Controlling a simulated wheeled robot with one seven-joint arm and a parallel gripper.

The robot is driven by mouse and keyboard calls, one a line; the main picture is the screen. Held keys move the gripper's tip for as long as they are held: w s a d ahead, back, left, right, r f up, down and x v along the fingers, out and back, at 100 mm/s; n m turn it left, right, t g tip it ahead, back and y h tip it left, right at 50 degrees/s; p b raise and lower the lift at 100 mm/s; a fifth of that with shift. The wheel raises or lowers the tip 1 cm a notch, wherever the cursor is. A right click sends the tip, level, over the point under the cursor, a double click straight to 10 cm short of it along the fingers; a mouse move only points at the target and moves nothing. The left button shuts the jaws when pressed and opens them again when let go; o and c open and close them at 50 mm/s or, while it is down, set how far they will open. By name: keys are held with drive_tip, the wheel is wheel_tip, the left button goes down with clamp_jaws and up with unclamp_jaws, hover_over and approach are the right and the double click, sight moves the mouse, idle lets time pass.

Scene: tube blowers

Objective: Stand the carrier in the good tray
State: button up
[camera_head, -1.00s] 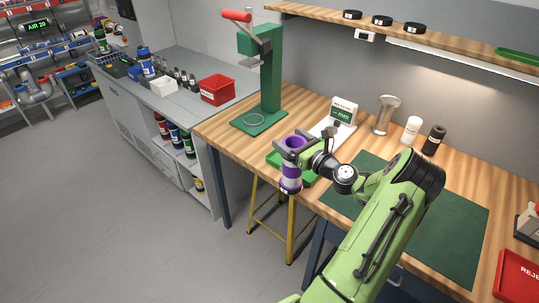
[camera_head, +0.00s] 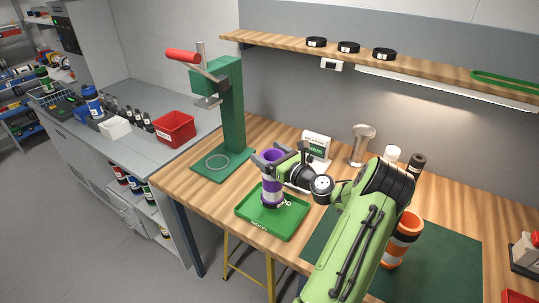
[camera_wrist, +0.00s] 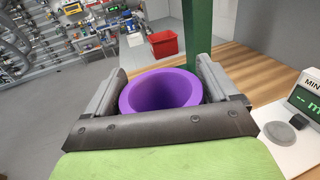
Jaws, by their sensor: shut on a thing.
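The carrier (camera_head: 270,190) is a purple cylinder with a white band. My gripper (camera_head: 271,160) is shut around its upper part and holds it upright. In the wrist view the carrier's open purple mouth (camera_wrist: 161,92) sits between the two jaws. The good tray (camera_head: 272,227) is green with white lettering and lies on the wooden bench. In the head view the carrier's lower end is over the tray's upper left part. I cannot tell whether its base touches the tray floor.
A green press (camera_head: 232,110) with a red handle stands behind the tray at left. A small display unit (camera_head: 316,148) is behind my gripper. An orange and white carrier (camera_head: 401,240) stands on the dark green mat (camera_head: 440,262) at right. A red bin (camera_head: 175,129) is on the grey counter.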

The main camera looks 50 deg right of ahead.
drive_tip(key=shift+w+d+f, duration=0.1)
drive_tip(key=shift+s+a+f+b, duration=0.2)
drive_tip(key=shift+s+a+b, duration=0.4)
drive_tip(key=shift+b, duration=0.2)
drive_tip(key=f+b, duration=0.3)
drive_tip(key=shift+w+d, duration=0.3)
drive_tip(key=shift+s+a+f+b, duration=0.1)
drive_tip(key=shift+a+f+b, duration=0.05)
drive_tip(key=shift+f+b, duration=0.2)
drive_tip(key=shift+r, duration=0.1)
drive_tip(key=o, duration=1)
drive_tip(key=shift+o, duration=0.2)
drive_tip(key=s+a, duration=0.2)
drive_tip(key=s, duration=1.3)
drive_tip(key=shift+s+a+p, duration=0.3)
